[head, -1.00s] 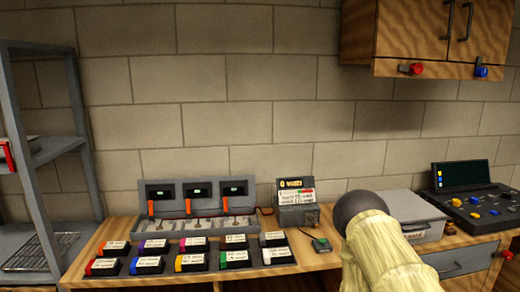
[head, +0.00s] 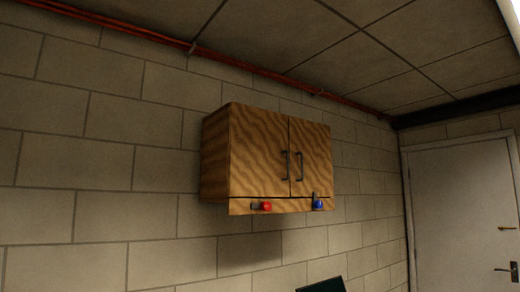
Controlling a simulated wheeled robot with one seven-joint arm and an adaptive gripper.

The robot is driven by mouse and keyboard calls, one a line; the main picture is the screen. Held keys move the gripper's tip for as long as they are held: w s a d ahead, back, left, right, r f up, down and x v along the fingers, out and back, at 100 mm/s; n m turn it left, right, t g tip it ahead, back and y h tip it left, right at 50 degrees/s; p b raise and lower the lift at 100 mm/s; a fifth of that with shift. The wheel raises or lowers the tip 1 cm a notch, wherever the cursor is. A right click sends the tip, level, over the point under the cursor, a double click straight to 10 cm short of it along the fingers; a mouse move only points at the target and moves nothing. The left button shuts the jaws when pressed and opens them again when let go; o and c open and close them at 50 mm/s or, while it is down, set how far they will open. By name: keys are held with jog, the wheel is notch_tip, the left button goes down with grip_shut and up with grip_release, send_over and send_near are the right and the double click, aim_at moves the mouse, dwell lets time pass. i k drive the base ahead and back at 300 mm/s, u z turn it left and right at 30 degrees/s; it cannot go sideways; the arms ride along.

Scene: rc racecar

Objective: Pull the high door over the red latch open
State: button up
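A wooden wall cabinet (head: 214,160) hangs high on the block wall, with two doors side by side. The left door (head: 258,150) is above the red latch (head: 262,206) and looks shut. Its dark vertical handle (head: 285,165) is at its right edge. The right door (head: 315,155) is above the blue latch (head: 318,204) and also looks shut, with its handle (head: 299,166) at its left edge. Both latches sit on the strip below the doors. My gripper is not in view.
A white door (head: 460,210) stands in the wall at the far right. A red pipe (head: 245,66) runs along the top of the wall below the ceiling. The top of a dark screen (head: 322,286) shows at the bottom edge. The wall around the cabinet is clear.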

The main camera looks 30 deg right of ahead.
aim_at(258, 165)
jog(key=u, duration=0.05)
jog(key=k, duration=1.1)
jog(key=z, duration=0.8)
jog(key=i, duration=1.2)
jog(key=u, duration=0.2)
